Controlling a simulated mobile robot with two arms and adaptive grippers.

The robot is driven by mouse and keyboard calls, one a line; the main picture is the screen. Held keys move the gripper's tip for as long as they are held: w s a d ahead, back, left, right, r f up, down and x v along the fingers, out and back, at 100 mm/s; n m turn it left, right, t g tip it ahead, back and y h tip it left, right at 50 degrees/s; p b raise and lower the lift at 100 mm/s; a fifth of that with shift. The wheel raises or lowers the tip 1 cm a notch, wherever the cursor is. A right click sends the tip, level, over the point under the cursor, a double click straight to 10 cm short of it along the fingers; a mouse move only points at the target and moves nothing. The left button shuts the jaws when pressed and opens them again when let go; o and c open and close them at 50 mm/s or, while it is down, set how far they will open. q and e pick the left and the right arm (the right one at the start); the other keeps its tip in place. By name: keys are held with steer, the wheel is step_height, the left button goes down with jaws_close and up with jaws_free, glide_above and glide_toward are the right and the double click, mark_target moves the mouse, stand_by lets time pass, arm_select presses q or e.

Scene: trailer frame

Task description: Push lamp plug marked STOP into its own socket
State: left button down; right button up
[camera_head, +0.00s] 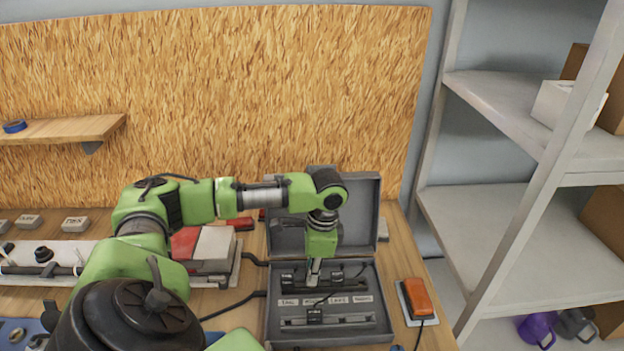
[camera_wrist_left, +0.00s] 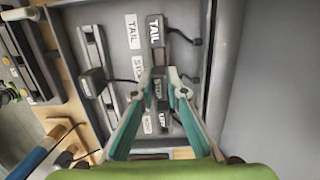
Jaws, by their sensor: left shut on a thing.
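My left gripper (camera_head: 314,272) reaches down over the open grey case (camera_head: 380,318). In the left wrist view its fingers (camera_wrist_left: 160,82) are shut on the dark plug marked STOP (camera_wrist_left: 157,90). A plug marked TAIL (camera_wrist_left: 155,32) sits beside it in the same row, and another marked plug (camera_wrist_left: 164,120) is on its other side. White labels TAIL (camera_wrist_left: 132,32) and STOP (camera_wrist_left: 138,66) run along the panel between two rails. A dark plug (camera_head: 315,315) with a cable sits on the near rail. Whether the STOP plug is seated cannot be told. My right gripper is not in view.
The case lid (camera_head: 362,215) stands open behind my gripper. An orange lamp (camera_head: 416,298) lies right of the case. A red and white lamp (camera_head: 212,250) lies left, partly behind my arm. Metal shelves (camera_head: 490,215) stand at the right.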

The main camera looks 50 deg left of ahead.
arm_select(q)
steer(key=shift+f, duration=0.3)
steer(key=shift+f, duration=0.5)
stand_by(0.4)
steer(key=c, duration=1.9)
jaws_free()
steer(key=o, duration=0.4)
